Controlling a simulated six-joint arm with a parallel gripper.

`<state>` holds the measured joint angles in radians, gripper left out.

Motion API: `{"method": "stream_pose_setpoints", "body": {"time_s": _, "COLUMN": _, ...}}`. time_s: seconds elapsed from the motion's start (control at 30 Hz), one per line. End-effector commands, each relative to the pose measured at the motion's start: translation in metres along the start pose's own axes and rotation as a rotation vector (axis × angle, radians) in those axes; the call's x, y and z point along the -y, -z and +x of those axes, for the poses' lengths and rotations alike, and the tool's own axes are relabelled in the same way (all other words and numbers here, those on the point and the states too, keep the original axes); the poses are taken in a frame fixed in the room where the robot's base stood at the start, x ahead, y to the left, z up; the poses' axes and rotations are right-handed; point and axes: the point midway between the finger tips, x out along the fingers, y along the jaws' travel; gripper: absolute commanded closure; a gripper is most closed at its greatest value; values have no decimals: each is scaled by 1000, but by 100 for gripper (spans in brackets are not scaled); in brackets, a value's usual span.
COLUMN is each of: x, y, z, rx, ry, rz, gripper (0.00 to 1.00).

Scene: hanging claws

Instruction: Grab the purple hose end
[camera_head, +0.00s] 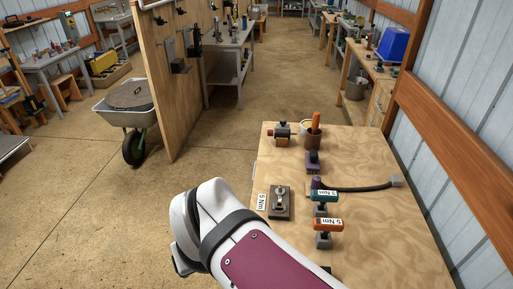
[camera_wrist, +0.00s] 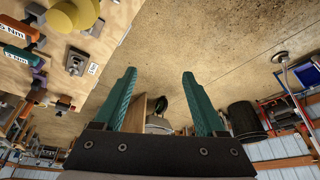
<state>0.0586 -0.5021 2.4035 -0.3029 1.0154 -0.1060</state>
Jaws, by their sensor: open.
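My arm hides the gripper in the head view.
A wheelbarrow (camera_head: 128,105) stands left; floor between is clear.

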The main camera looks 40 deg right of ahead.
Motion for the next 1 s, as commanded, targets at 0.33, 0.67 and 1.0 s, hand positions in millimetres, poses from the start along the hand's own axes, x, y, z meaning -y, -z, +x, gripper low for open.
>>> {"method": "stream_pose_setpoints", "body": {"time_s": 0.33, "x": -184, "y": 98, "z": 84, "rx": 446, "ry": -574, "rz": -793, "gripper": 27}}
{"method": "stream_pose_setpoints", "body": {"time_s": 0.67, "x": -339, "y": 139, "z": 226, "rx": 1083, "ry": -770, "rz": -1687, "gripper": 27}}
{"method": "stream_pose_setpoints", "body": {"time_s": 1.0, "x": -407, "y": 142, "z": 264, "rx": 1121, "ry": -775, "rz": -1755, "gripper": 27}}
